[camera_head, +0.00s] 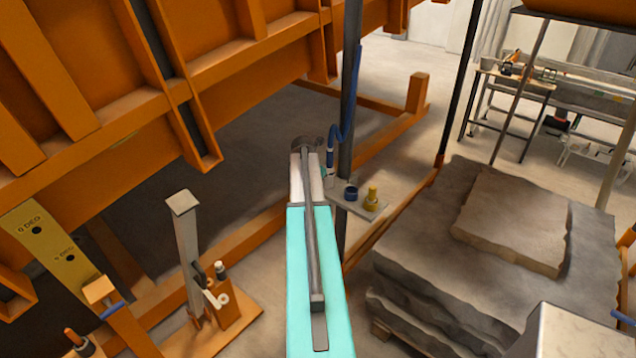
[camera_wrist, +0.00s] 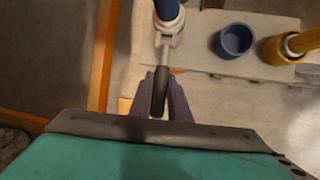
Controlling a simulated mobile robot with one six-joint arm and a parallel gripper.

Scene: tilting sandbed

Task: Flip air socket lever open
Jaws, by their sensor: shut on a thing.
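The air socket (camera_wrist: 168,28) hangs at the top of the wrist view, a pale metal fitting under a blue hose end (camera_wrist: 166,8). Its dark lever (camera_wrist: 159,95) points down toward my gripper. My gripper (camera_wrist: 162,82) has its two purple-grey fingers shut on the lever, one on each side. In the head view, the blue hose (camera_head: 338,133) runs down the grey post to the socket area, beside the far end of my teal arm. My arm largely hides the fingers and lever there.
A small plate (camera_head: 357,203) on the post carries a blue cup (camera_head: 351,193) and a yellow fitting (camera_head: 372,198), close to the right of my gripper. The orange sandbed frame (camera_head: 150,110) rises at left. Stacked stone slabs (camera_head: 500,250) stand at right.

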